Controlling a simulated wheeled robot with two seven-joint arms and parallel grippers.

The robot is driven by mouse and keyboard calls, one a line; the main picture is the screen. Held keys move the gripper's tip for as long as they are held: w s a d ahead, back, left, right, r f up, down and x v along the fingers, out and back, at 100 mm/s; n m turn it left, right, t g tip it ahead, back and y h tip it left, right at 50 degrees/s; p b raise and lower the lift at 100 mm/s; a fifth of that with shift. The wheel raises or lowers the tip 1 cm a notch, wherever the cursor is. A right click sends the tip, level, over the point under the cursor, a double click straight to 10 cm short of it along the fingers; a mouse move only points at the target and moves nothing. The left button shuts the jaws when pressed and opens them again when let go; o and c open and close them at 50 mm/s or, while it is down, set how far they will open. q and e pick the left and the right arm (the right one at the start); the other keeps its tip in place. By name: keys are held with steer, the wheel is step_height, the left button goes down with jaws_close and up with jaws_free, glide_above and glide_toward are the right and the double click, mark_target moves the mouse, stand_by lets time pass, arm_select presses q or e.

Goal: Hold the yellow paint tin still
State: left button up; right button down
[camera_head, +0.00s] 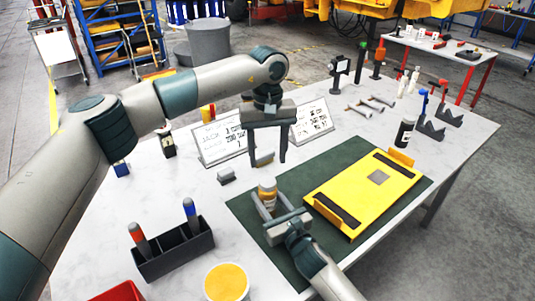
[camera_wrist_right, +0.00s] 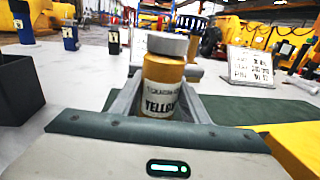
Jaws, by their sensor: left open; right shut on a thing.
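The yellow paint tin (camera_head: 267,190) is a small yellow-brown container with a grey cap and a label reading "YELLOW" in the right wrist view (camera_wrist_right: 163,85). It stands upright at the left edge of the green mat (camera_head: 245,215). My right gripper (camera_head: 268,197) is shut on it, a finger on each side; the fingers also show in the right wrist view (camera_wrist_right: 165,100). My left gripper (camera_head: 267,158) is open and points down, beyond and above the tin, in front of the white sign boards. A small grey block (camera_head: 264,157) shows between its fingers; I cannot tell whether they touch.
A yellow plate (camera_head: 345,205) lies on the mat to the right. A dark holder (camera_head: 175,250) with two markers and a round tub with a yellow top (camera_head: 227,281) stand front left. Two sign boards (camera_head: 220,140) stand behind.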

mark_target(268, 181)
arm_select(q)
steer(key=m, duration=0.4)
steer(key=shift+f, duration=0.15)
arm_select(e)
steer(key=shift+f, duration=0.1)
arm_select(q)
steer(key=shift+f, duration=3.85)
